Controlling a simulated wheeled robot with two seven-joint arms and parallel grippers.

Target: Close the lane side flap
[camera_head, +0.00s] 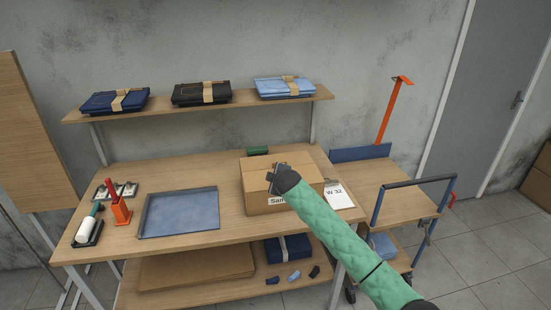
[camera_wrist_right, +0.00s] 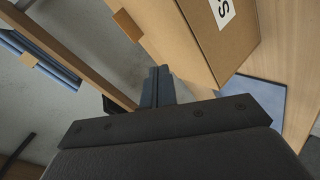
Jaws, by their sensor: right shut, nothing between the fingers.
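The cardboard box (camera_head: 254,202) stands on the right part of the workbench, with a white label on its front. In the right wrist view the box (camera_wrist_right: 205,45) fills the upper middle. In the head view its top looks mostly flat, but my right gripper and arm cover part of it, so I cannot tell how the lane side flap lies. My right gripper (camera_head: 279,170) is over the top of the box, shut and empty. In the right wrist view its fingers (camera_wrist_right: 157,84) are together, beside the box. My left gripper is not in view.
A blue tray (camera_head: 149,228) lies left of the box, and a clipboard (camera_head: 339,196) lies at its right. An orange holder (camera_head: 121,211) and a white roller stand at the far left. Folded jeans (camera_head: 201,93) lie on the shelf above. A cart (camera_head: 398,206) stands at right.

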